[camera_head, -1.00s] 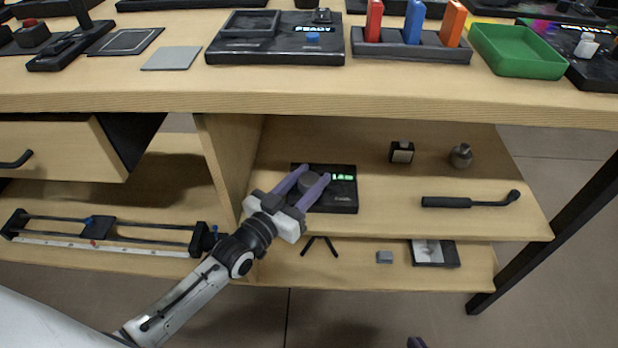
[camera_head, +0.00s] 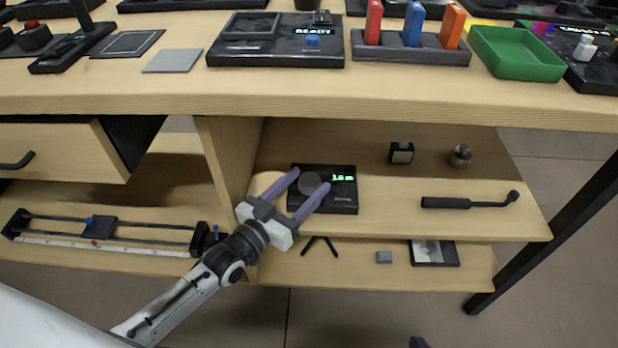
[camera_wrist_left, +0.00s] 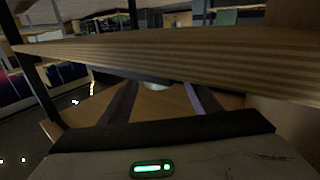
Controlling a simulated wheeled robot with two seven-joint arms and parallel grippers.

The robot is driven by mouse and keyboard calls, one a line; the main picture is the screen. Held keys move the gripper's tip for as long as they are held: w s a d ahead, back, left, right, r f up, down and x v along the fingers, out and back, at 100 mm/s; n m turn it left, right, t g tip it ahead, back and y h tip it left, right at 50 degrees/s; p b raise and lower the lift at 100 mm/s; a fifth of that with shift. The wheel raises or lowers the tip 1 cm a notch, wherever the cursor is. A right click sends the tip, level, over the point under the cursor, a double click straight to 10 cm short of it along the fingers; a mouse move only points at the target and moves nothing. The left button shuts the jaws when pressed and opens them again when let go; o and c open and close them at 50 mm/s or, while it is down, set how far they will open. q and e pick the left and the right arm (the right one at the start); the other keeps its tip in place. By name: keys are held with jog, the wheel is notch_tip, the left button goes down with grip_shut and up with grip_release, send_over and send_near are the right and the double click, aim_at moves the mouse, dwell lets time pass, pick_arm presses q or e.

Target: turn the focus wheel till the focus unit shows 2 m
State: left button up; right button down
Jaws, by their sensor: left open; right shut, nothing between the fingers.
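The focus unit (camera_head: 345,205) is a black box on the upper shelf under the table. Its round grey focus wheel (camera_head: 309,183) sits on its left part. Its green display (camera_head: 343,177) seems to begin with 1; the rest is too small to read surely. My left gripper (camera_head: 309,179) is open, with its purple fingers on either side of the wheel and gaps showing. In the left wrist view, part of what looks like the wheel (camera_wrist_left: 156,86) shows between the fingers. Only a dark tip of my right gripper (camera_head: 418,342) shows at the bottom edge, shut and away from the unit.
The tabletop edge (camera_head: 400,105) overhangs the shelf, and an upright panel (camera_head: 226,150) stands left of the unit. A small black box (camera_head: 401,152), a grey knobbed piece (camera_head: 460,156) and a black-handled tool (camera_head: 470,201) lie to the right. Bare shelf lies between.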

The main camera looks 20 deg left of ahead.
pick_arm(q)
jog(key=p+v, duration=0.1)
jog(key=v, duration=0.7)
jog(key=shift+s+r+p, duration=0.1)
jog(key=shift+r+p, duration=0.05)
jog(key=shift+p, duration=0.2)
pick_arm(e)
jog(key=shift+s+d+r+m+t, duration=0.3)
jog(key=shift+s+d+r+t, duration=0.1)
jog(key=shift+s+d+r, duration=0.2)
